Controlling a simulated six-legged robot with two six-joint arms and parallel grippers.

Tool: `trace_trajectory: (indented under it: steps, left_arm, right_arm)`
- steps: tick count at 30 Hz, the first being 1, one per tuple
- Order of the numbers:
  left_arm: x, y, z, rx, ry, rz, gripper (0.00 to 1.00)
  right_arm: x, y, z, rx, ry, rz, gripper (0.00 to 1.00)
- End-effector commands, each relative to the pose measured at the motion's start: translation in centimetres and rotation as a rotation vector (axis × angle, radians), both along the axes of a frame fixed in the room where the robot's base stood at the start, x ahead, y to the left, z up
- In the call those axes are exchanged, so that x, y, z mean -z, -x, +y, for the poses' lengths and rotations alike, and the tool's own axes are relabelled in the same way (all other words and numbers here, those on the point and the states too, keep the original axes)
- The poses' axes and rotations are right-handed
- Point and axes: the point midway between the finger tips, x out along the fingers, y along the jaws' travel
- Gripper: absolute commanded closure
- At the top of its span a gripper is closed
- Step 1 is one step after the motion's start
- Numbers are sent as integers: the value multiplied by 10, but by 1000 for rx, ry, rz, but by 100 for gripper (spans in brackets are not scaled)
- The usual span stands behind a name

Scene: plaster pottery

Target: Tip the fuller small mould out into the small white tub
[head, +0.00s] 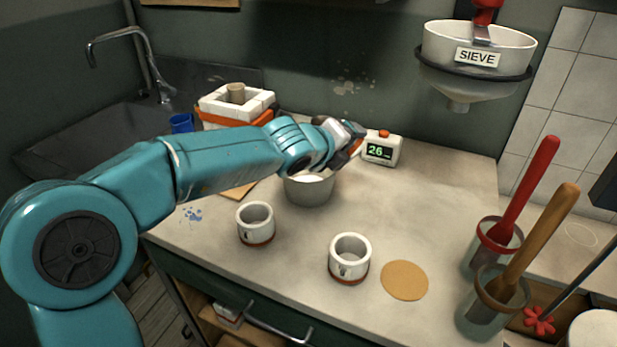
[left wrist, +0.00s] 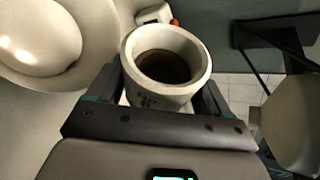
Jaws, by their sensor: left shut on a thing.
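My left gripper (head: 348,142) reaches over the back of the counter, above the small white tub (head: 310,190). In the left wrist view it is shut on a small white mould (left wrist: 143,83), with one finger on each side. The mould's round mouth shows a dark inside; I cannot tell how full it is. In the head view the gripper mostly hides this mould. The tub shows beside it in the left wrist view (left wrist: 98,75), with a pale, shiny inside. Two other small white moulds with brown bases stand upright on the counter, one left (head: 256,232) and one right (head: 350,268). My right gripper is not in view.
A timer (head: 381,151) reading 26 stands right of my gripper. A round cork mat (head: 405,281) lies by the right mould. A sieve (head: 478,60) hangs at upper right. Jars with a red handle (head: 533,185) and a brown handle (head: 540,235) stand at right.

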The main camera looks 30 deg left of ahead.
Motion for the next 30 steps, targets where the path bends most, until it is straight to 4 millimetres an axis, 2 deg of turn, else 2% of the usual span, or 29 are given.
trace_trajectory:
  steps: [1, 3, 7, 9, 16, 24, 30]
  left_arm:
    - [0, 0, -2, 3, -56, -6, 65]
    - [-8, 0, -2, 3, -156, 0, 65]
    - [7, -1, -8, 4, -326, 11, 65]
    - [12, -1, -18, 5, -425, 17, 65]
    - [28, -3, -46, 3, -797, 38, 65]
    - [67, -3, -49, -1, -888, 46, 65]
    - [82, -4, -52, 0, -935, 49, 65]
  right_arm:
    - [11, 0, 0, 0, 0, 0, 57]
    - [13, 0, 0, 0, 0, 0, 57]
    - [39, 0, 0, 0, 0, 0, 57]
    - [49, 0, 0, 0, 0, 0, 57]
    - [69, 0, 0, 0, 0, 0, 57]
    - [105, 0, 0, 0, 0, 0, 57]
    - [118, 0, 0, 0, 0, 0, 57]
